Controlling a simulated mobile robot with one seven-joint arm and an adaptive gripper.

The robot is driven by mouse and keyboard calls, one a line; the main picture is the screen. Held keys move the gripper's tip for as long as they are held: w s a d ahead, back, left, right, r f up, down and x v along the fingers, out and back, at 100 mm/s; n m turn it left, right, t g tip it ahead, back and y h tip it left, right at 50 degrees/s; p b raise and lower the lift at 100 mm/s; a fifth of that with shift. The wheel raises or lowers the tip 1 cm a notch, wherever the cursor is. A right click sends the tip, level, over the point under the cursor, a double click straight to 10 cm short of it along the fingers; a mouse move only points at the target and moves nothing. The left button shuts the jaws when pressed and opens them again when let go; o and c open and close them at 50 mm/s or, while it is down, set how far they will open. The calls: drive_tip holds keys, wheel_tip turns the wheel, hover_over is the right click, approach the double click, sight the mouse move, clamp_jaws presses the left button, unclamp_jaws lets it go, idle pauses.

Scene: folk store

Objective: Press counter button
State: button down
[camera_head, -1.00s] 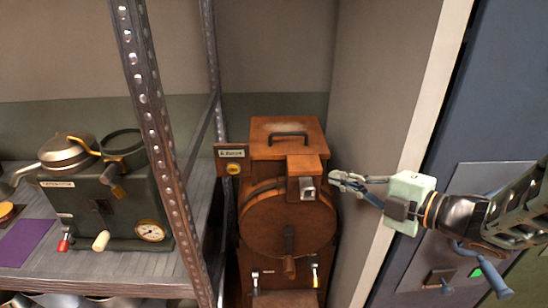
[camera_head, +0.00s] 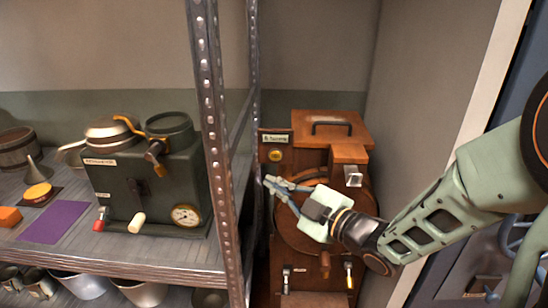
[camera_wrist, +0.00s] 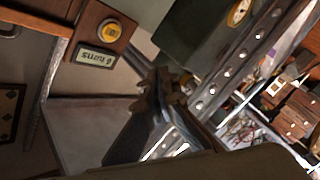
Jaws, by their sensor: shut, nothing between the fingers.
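A yellow round button (camera_head: 275,155) sits on a small brown panel below a pale label plate (camera_head: 276,138), on the left side of a wooden machine (camera_head: 330,125). In the wrist view the yellow button (camera_wrist: 109,31) and its label (camera_wrist: 96,58) show at the upper left. My gripper (camera_head: 270,186) is shut and empty. In the head view its fingertips appear just below the button, in front of the machine's round drum; a gap shows between them and the button. In the wrist view the dark fingers (camera_wrist: 165,92) are near the middle, below and right of the button.
A metal shelf post (camera_head: 217,150) stands left of my gripper. The shelf holds a dark green machine (camera_head: 150,190) with a gauge, a purple sheet (camera_head: 53,222) and a funnel (camera_head: 37,170). A plain wall (camera_head: 425,100) rises right of the wooden machine.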

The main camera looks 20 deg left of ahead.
drive_tip(key=w+a, duration=0.2)
drive_tip(key=w, duration=0.6)
drive_tip(key=shift+w+p, duration=0.2)
drive_tip(key=shift+p, duration=0.15)
drive_tip(key=shift+w, duration=0.1)
idle(1.1)
drive_tip(key=shift+w+a, duration=0.15)
drive_tip(key=shift+w, duration=0.2)
drive_tip(key=shift+w+a+b, duration=0.1)
drive_tip(key=shift+w+b, duration=0.25)
drive_tip(key=shift+w, duration=0.05)
idle(0.6)
drive_tip(key=shift+s, duration=0.15)
drive_tip(key=shift+s+d+b, duration=0.25)
drive_tip(key=shift+s+b, duration=0.1)
drive_tip(key=shift+s, duration=0.3)
drive_tip(key=shift+s+d+b, duration=0.2)
drive_tip(key=shift+s, duration=0.6)
drive_tip(key=shift+s+d+b, duration=0.15)
drive_tip(key=shift+s, duration=0.7)
drive_tip(key=shift+s+d+b, duration=0.2)
drive_tip(key=shift+s, duration=0.6)
